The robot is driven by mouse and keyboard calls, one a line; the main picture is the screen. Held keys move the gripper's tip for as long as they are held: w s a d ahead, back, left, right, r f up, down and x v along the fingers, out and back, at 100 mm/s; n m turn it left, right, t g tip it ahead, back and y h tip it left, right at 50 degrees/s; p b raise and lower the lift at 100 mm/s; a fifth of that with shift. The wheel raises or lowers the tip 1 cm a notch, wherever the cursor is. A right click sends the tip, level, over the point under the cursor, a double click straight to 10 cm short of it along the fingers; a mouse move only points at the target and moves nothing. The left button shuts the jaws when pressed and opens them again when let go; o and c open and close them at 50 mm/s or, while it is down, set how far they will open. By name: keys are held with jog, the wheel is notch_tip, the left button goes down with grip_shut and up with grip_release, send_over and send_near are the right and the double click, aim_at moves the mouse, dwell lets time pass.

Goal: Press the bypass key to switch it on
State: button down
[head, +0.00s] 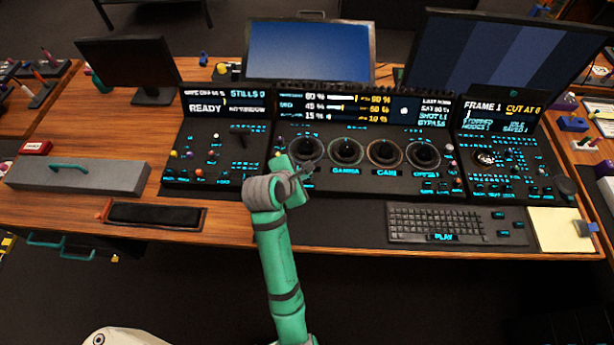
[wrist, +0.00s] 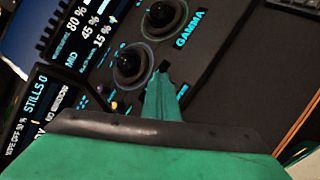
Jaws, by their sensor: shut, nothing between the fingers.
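The dark trackball panel (head: 365,190) spans the middle of the desk, with glowing cyan labels. I cannot tell which key is the bypass key; the labels of the small keys (head: 440,189) at its lower right are too small to read. The word BYPASS shows on the panel's screen (head: 432,123). My gripper (head: 309,172) is shut and empty over the left part of the panel, in front of the leftmost trackball. In the wrist view, my gripper (wrist: 164,76) points at the panel beside a black trackball (wrist: 131,64). It hides part of the panel's left edge.
A keyboard (head: 445,223) and a yellow pad (head: 560,229) lie in front on the right. A grey box with a teal handle (head: 77,176) sits at left. Side panels (head: 213,160) flank the middle one. Monitors (head: 309,50) stand behind.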

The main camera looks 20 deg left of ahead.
jog(key=shift+r, duration=0.1)
jog(key=shift+r, duration=2.4)
